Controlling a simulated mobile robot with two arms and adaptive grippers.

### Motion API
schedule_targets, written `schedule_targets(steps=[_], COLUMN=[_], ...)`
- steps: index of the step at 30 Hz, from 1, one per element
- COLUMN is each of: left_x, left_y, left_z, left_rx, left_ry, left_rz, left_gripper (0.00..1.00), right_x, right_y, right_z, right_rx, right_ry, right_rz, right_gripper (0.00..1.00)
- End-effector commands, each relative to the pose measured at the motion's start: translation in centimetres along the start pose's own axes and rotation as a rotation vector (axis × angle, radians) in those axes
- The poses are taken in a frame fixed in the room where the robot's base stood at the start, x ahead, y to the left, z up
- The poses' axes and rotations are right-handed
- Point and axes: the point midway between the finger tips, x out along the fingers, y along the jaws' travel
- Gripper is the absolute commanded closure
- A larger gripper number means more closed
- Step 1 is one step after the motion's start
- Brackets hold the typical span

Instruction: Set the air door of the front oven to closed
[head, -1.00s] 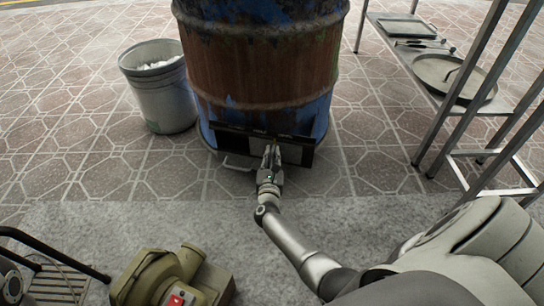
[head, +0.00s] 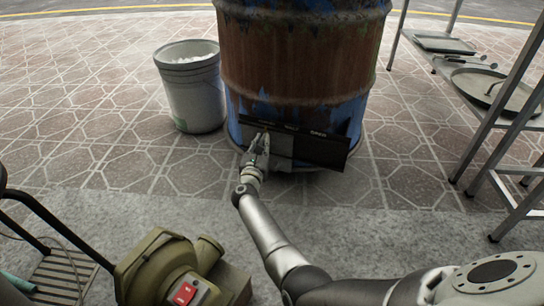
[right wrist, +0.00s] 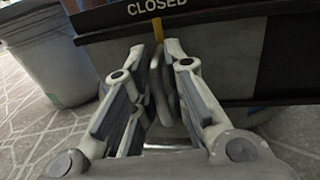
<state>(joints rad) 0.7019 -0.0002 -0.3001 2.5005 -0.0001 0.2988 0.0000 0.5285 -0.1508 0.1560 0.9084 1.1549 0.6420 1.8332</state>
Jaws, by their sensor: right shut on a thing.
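The front oven is a rusty blue-brown barrel (head: 300,55). Its air door (head: 281,148) is a grey plate in a dark frame low on the barrel front, with lettering along the frame's top edge. My right gripper (head: 259,145) is at the left end of the frame. In the right wrist view its fingers (right wrist: 158,85) are shut on the air door's handle (right wrist: 159,70). A yellow pointer (right wrist: 157,30) stands just below the word CLOSED (right wrist: 157,6). The fingers hide part of the handle. My left gripper is not in view.
A grey bucket (head: 192,95) with white contents stands left of the barrel. A metal rack (head: 463,75) with trays and tools is at right. A green blower (head: 160,265) with a red switch is at the lower left. Open tiled floor lies left of the bucket.

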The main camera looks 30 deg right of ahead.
Motion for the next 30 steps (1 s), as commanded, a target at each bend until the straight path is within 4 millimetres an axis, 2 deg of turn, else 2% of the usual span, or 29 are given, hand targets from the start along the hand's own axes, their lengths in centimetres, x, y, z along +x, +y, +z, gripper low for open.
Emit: schedule_targets(steps=[3,11,12,16,25,30], left_x=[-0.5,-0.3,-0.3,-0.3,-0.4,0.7], left_y=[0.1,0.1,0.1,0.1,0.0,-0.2], left_z=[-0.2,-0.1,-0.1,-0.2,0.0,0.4], left_rx=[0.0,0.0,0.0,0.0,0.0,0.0], left_ry=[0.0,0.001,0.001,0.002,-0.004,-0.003], left_rz=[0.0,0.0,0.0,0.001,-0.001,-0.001], left_gripper=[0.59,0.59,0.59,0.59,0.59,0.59], right_x=[0.1,0.1,0.1,0.1,0.0,-0.1], right_y=[0.8,1.0,1.0,1.0,0.8,-0.4], right_z=[-0.1,0.1,0.1,0.2,0.1,0.3], right_rx=[-0.004,-0.003,-0.003,-0.002,-0.001,-0.004], right_ry=[0.003,0.002,0.002,0.001,0.001,0.003], right_rz=[0.012,0.014,0.014,0.014,0.009,0.005], right_gripper=[1.0,1.0,0.85,0.68,0.68,0.68])
